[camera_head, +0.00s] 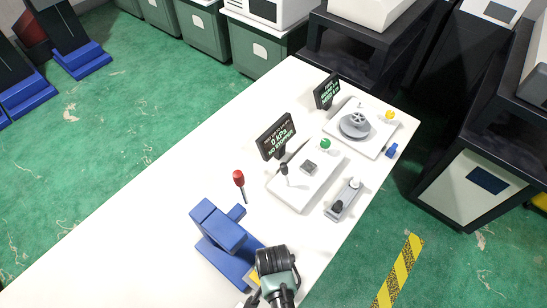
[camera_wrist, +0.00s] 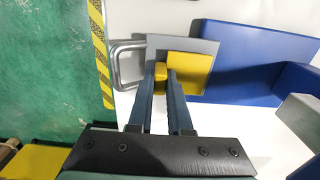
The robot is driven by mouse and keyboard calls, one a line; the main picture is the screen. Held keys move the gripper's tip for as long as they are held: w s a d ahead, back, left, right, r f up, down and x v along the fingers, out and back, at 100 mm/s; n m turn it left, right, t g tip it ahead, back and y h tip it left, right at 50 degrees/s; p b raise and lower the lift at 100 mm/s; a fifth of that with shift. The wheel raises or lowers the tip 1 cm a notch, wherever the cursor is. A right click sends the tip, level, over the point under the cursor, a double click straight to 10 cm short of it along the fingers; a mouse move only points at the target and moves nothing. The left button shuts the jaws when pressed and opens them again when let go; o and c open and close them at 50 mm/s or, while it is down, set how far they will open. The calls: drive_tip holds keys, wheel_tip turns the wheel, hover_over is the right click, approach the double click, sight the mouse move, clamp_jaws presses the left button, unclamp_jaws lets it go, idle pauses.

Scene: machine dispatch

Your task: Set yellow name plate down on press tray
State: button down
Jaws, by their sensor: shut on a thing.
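In the wrist view the two dark fingers of my gripper (camera_wrist: 162,80) are shut on a small yellow block that appears to be part of the yellow name plate (camera_wrist: 190,75). The plate's flat yellow face shows to the right of the fingers. It lies over a flat grey plate (camera_wrist: 182,43), seemingly the press tray; I cannot tell whether they touch. A blue press (camera_wrist: 245,50) stands right beside it. In the head view the blue press (camera_head: 225,240) is at the bench's front, with a yellow sliver of the plate (camera_head: 254,273) beside my wrist, which hides the rest.
A silver loop handle (camera_wrist: 121,62) sticks out left of the grey plate. In the head view a red-knobbed lever (camera_head: 239,178), a display (camera_head: 276,136) and a white station (camera_head: 290,193) stand farther along the white bench (camera_head: 150,215). The bench's left part is clear.

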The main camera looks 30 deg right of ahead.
drive_tip(key=shift+f+b, duration=0.4)
drive_tip(key=shift+f, duration=0.15)
drive_tip(key=c, duration=0.8)
unclamp_jaws()
drive_tip(key=shift+o, duration=0.2)
wheel_tip(320, 180, up, 13)
drive_tip(key=shift+b, duration=0.4)
